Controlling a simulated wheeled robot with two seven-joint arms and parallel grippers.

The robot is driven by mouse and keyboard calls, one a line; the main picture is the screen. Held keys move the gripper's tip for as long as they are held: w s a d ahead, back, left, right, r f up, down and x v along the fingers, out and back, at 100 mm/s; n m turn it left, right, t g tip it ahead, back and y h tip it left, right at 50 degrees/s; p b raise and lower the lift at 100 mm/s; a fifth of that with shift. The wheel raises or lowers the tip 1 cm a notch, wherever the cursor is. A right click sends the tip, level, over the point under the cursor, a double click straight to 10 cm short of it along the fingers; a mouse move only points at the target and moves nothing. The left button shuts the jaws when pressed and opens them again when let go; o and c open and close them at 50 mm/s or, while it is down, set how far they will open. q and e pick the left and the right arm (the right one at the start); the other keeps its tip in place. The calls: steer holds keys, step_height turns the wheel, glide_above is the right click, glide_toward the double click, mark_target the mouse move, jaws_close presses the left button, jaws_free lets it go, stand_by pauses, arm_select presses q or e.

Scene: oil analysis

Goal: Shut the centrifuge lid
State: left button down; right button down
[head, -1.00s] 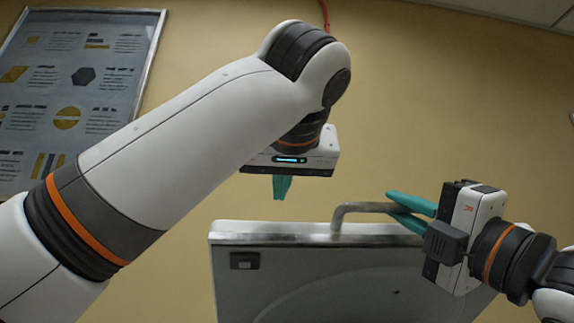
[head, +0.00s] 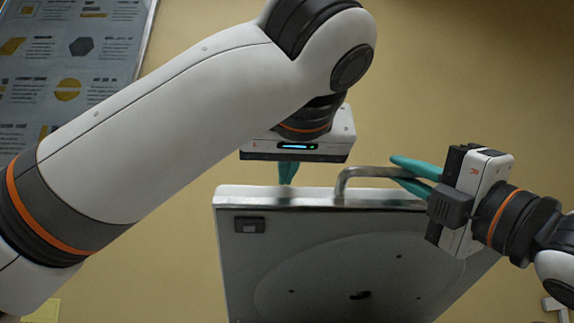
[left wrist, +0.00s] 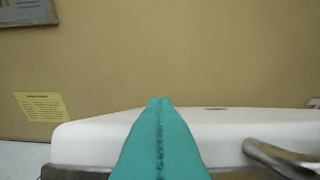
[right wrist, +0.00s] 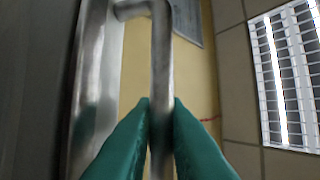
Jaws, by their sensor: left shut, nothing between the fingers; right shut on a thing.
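The centrifuge lid (head: 330,245) stands raised and open in the head view, its grey inner face with a round recess toward me. A bent metal handle (head: 375,172) sticks out of its top edge. My right gripper (head: 412,176) is shut on the handle; the right wrist view shows the bar (right wrist: 161,80) between its teal fingers. My left gripper (head: 287,176) is shut and empty, just above or behind the lid's top edge, left of the handle. In the left wrist view its closed fingers (left wrist: 160,105) point over the lid's white outer side (left wrist: 100,135). Contact with the lid cannot be told.
A framed poster (head: 60,75) hangs on the yellow wall (head: 460,70) at the left. A small yellow notice (left wrist: 41,106) is on the wall in the left wrist view. The centrifuge body is out of view.

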mark_target(288, 193)
arm_select(q)
steer(key=shift+s+d+f, duration=0.3)
steer(key=shift+d+f, duration=0.05)
steer(key=shift+f, duration=0.3)
arm_select(e)
steer(key=shift+w+d, duration=0.1)
steer(key=shift+d, duration=0.1)
arm_select(q)
steer(key=shift+s+d+f, duration=0.15)
steer(key=shift+s+f, duration=0.2)
steer(key=shift+f, duration=0.3)
arm_select(e)
steer(key=shift+d, duration=0.1)
steer(key=shift+r, duration=0.2)
arm_select(q)
steer(key=shift+s+a, duration=0.15)
steer(key=shift+a, duration=0.1)
arm_select(e)
steer(key=c, duration=1.5)
jaws_free()
steer(key=shift+s+a, duration=0.25)
steer(key=shift+o, duration=0.2)
arm_select(q)
steer(key=shift+r, duration=0.15)
arm_select(e)
steer(key=shift+w, duration=0.1)
